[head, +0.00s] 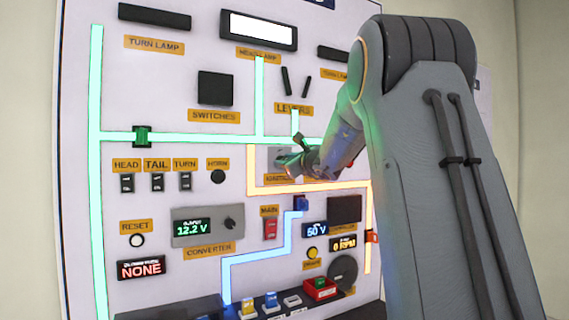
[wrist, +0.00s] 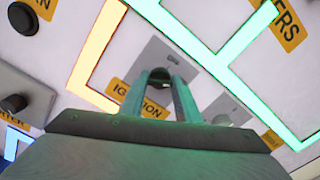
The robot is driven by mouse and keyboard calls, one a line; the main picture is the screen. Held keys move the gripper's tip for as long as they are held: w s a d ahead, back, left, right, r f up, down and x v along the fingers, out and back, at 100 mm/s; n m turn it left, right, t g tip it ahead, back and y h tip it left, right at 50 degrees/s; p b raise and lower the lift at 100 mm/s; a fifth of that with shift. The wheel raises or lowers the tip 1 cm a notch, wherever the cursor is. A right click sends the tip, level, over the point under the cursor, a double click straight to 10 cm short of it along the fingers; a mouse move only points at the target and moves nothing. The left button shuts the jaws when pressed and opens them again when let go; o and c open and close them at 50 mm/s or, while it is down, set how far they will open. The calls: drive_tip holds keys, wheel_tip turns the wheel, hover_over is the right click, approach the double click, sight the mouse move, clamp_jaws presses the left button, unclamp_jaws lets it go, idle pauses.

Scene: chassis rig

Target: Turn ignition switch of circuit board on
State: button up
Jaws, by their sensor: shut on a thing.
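The circuit board (head: 75,190) is a white upright panel with lit green, orange and blue lines. The ignition switch sits on a grey plate (head: 278,156) above its orange label, at the middle of the board; my gripper (head: 300,155) partly covers it. In the wrist view, the dark rounded ignition knob (wrist: 160,74) lies between the two fingertips of my gripper (wrist: 160,84), which is shut on it. An "ON" mark (wrist: 172,57) shows on the plate just beyond the knob. The knob's exact angle is hard to tell.
Levers (head: 295,82) stick out just above my gripper. The red main switch (head: 270,228) and the converter (head: 208,226), showing 12.2 V, are below. A red display (head: 141,269) reads NONE. A shelf at the bottom holds a red box (head: 320,289). My arm hides the board's right side.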

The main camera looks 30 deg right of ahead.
drive_tip(key=o, duration=1)
drive_tip(key=s+b, duration=0.2)
drive_tip(key=s, duration=0.5)
drive_tip(key=shift+s, duration=0.4)
drive_tip(key=shift+d, duration=0.1)
drive_tip(key=s+a+f+n+g+y, duration=0.1)
drive_tip(key=s+a+f+n+g, duration=0.25)
drive_tip(key=a+f, duration=0.45)
drive_tip(key=s+a+f+n+g+y, duration=0.2)
drive_tip(key=s+a+f+n+g, duration=0.25)
drive_tip(key=f, duration=0.55)
drive_tip(key=s+a+f+n+g+y, duration=0.1)
drive_tip(key=s+a+f+n+g, duration=0.15)
drive_tip(key=a+f+n, duration=0.45)
drive_tip(key=s+a+f+n+g+h, duration=0.2)
drive_tip(key=s+f+n, duration=0.5)
drive_tip(key=s+f, duration=0.4)
drive_tip(key=s+a+f+n+g+h, duration=0.2)
drive_tip(key=s+f+n+g, duration=0.3)
drive_tip(key=s+f, duration=0.6)
drive_tip(key=s+n, duration=0.2)
drive_tip(key=s, duration=0.3)
drive_tip(key=shift+a+n+h, duration=0.3)
drive_tip(key=shift+a+n, duration=0.05)
drive_tip(key=shift+n, duration=0.05)
